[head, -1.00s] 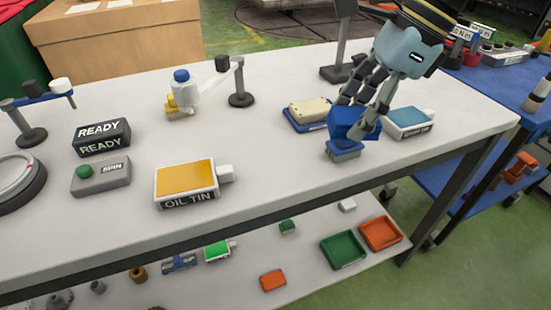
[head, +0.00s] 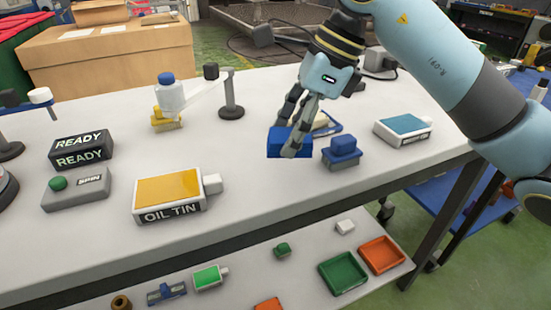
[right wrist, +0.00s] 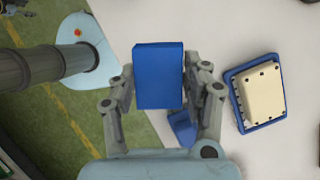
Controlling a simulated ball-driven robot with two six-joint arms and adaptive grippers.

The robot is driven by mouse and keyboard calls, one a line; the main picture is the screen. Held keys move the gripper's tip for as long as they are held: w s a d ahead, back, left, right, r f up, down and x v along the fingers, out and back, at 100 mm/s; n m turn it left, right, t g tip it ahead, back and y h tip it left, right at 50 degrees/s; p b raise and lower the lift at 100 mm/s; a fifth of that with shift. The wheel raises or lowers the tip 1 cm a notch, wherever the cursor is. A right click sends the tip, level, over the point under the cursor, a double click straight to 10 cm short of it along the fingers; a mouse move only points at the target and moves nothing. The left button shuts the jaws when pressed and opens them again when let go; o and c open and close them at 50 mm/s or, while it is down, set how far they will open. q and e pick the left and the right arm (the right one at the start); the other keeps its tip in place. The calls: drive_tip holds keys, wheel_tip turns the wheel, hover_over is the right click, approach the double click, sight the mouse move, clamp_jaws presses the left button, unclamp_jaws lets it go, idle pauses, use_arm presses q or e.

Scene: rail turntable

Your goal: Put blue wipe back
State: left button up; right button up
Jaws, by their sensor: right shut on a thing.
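My right gripper (head: 291,148) is shut on a blue block, the blue wipe (head: 284,143), and holds it over the table. The wipe also shows between the fingers in the right wrist view (right wrist: 158,76). To its right on the table stands a second blue piece (head: 342,150) on a grey-blue base; in the right wrist view it is partly hidden below the held wipe (right wrist: 183,127). My left gripper is not in view.
An oil tin (head: 170,192), a READY sign (head: 80,150) and a SPIN button box (head: 76,190) stand at left. A bottle with a blue cap (head: 168,95) is behind them. A blue-topped tin (head: 403,128) is at right. The table between the oil tin and wipe is clear.

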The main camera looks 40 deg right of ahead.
sight(279, 131)
drive_tip(key=shift+w+a+f, duration=0.35)
drive_tip(key=shift+w+f, duration=0.05)
drive_tip(key=shift+w, duration=0.2)
drive_tip(key=shift+w+a+f, duration=0.35)
drive_tip(key=shift+w+f, duration=0.05)
drive_tip(key=shift+w, duration=0.15)
wheel_tip(279, 131, down, 4)
drive_tip(key=shift+r, duration=0.1)
drive_tip(key=shift+f, duration=0.25)
drive_tip(key=o, duration=0.6)
drive_tip(key=shift+f, duration=0.1)
drive_tip(key=o, duration=0.5)
